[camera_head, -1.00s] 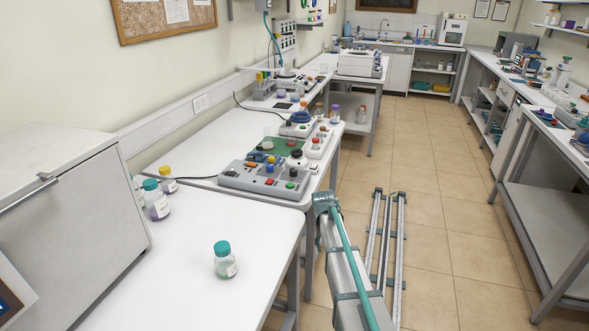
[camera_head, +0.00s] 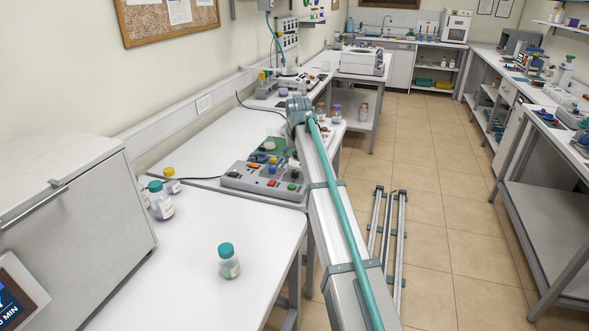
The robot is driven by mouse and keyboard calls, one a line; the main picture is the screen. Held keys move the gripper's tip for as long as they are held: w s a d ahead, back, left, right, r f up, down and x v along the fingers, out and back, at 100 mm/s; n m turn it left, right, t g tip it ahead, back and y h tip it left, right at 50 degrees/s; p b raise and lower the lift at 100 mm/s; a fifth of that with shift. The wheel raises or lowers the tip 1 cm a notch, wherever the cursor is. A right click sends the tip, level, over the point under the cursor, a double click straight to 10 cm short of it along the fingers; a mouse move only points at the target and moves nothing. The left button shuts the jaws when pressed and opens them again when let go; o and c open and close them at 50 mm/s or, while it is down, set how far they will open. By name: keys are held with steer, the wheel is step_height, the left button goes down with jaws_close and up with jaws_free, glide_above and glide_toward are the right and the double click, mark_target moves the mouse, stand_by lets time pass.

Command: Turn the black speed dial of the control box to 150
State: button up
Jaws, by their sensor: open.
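The grey control box (camera_head: 235,180) with several coloured buttons sits on the white table in the middle of the view. Dark round parts show near its right rear corner, partly behind my arm. They are too small to tell which is the black speed dial, and no dial reading can be made out. My arm rises from the bottom right, and its raised joint stands in front of the equipment behind the box. My gripper cannot be made out in this view.
Bottles with teal and yellow caps stand on the near white table, one teal-capped bottle (camera_head: 228,262) alone near its front. A grey cabinet (camera_head: 75,205) is at left. The tiled aisle (camera_head: 440,220) to the right is open apart from floor rails (camera_head: 385,235).

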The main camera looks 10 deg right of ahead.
mark_target(295, 171)
steer(key=p+x, duration=0.1)
steer(key=x, duration=0.7)
steer(key=shift+f+p, duration=0.2)
steer(key=shift+p, duration=0.1)
jaws_close()
